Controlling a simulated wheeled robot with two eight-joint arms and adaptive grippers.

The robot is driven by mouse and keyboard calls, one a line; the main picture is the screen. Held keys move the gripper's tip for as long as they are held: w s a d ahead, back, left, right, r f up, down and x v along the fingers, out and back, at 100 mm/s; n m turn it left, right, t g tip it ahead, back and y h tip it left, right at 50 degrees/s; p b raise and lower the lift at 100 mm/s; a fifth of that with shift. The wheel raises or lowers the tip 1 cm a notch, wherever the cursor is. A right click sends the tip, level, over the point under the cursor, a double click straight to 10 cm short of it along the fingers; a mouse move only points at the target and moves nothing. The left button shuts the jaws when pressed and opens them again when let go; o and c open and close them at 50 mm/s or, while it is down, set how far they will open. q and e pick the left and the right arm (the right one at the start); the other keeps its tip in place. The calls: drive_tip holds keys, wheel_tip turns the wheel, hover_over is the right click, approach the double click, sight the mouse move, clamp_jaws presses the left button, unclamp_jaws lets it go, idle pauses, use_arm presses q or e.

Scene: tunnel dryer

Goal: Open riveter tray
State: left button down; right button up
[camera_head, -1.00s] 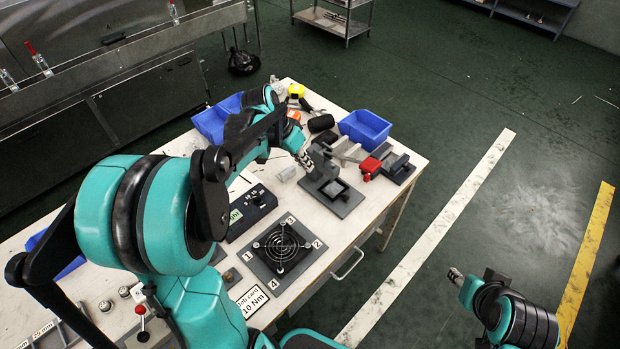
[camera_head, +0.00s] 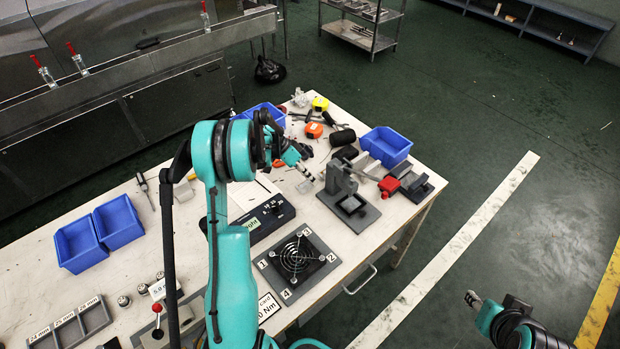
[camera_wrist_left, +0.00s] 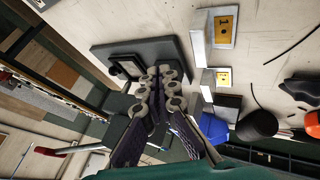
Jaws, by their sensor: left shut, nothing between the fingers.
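The riveter, a dark grey stand (camera_head: 338,178) on a flat base, stands on the bench right of centre in the head view. A square, dark-framed tray part (camera_head: 351,204) sits low on its front; I cannot tell whether it is open. My left gripper (camera_head: 307,178) is just left of the riveter's upright, above the bench. In the left wrist view its fingers (camera_wrist_left: 165,74) are shut and empty, in front of the grey base (camera_wrist_left: 165,50); contact cannot be told. My right gripper (camera_head: 473,298) hangs off the bench at the lower right, too small to judge.
A grey vise with a red part (camera_head: 390,184) stands close right of the riveter. A blue bin (camera_head: 386,146) is behind it. A fan plate (camera_head: 298,258) and a meter box (camera_head: 266,218) lie in front. Tape measures and tools lie behind. Floor is clear at right.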

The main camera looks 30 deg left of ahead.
sight(348, 213)
use_arm(q)
drive_tip(key=b+x, duration=0.1)
drive_tip(key=x, duration=0.5)
drive_tip(key=shift+b, duration=0.35)
drive_tip(key=d, duration=0.1)
drive_tip(key=s+d+b, duration=0.1)
drive_tip(key=d, duration=0.1)
drive_tip(key=shift+r, duration=0.1)
drive_tip(key=shift+s+d, duration=0.15)
drive_tip(key=shift+d, duration=0.25)
drive_tip(key=shift+d, duration=0.1)
drive_tip(key=d, duration=0.2)
drive_tip(key=s+d, duration=0.1)
drive_tip(key=d, duration=0.1)
drive_tip(key=s+d+b, duration=0.1)
drive_tip(key=d, duration=0.1)
drive_tip(key=shift+s+d, duration=0.2)
drive_tip(key=shift+d, duration=0.1)
drive_tip(key=shift+a+r, duration=0.1)
drive_tip(key=v, duration=1.1)
drive_tip(key=shift+a+r, duration=0.25)
drive_tip(key=shift+r, duration=0.05)
drive_tip(key=shift+s, duration=0.1)
